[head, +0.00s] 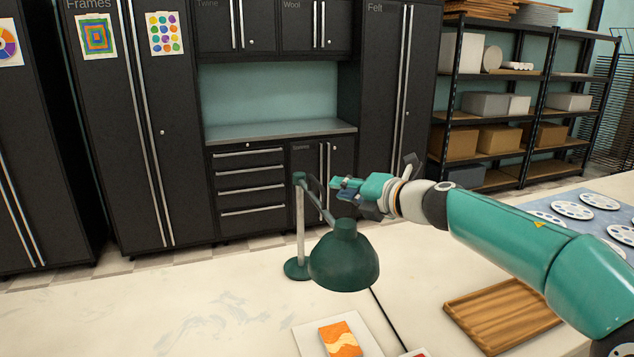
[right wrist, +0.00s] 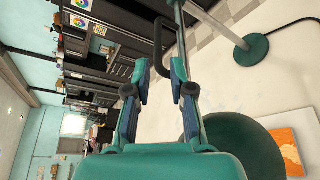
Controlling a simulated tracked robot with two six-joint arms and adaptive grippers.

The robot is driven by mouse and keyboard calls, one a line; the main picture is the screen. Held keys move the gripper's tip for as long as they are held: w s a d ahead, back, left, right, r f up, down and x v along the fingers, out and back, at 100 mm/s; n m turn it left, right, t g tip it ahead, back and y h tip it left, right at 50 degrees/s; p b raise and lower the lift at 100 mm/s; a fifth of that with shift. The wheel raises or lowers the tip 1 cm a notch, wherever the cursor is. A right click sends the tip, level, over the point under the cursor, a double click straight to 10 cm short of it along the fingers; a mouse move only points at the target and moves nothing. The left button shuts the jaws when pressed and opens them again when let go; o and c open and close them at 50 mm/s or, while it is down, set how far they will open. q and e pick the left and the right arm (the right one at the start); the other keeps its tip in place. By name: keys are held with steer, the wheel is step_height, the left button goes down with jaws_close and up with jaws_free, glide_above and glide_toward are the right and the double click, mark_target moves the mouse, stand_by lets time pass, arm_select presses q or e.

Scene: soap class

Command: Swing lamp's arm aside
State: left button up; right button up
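The green desk lamp stands on the white table, its pale post (head: 300,222) upright on a round green base (head: 298,269). Its arm (head: 318,204) slopes from the post's top down right to the shade (head: 344,264). My right gripper (head: 340,189) is beside the upper arm, to its right. In the right wrist view, its fingers (right wrist: 160,72) are apart. A dark curved handle (right wrist: 159,46) on the lamp's arm shows between and beyond the fingertips; contact cannot be told. The shade (right wrist: 245,150) and base (right wrist: 252,49) also show there. My left gripper is out of view.
A white tile with an orange soap bar (head: 339,339) lies in front of the shade, near a dark cord (head: 388,318). A wooden tray (head: 502,312) lies to the right under my right arm. Palettes (head: 572,210) lie on a blue mat. The table's left side is clear.

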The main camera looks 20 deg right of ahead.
mark_target(317, 181)
steer(key=p+x, duration=0.2)
steer(key=x, duration=0.7)
steer(key=shift+c, duration=0.4)
jaws_close()
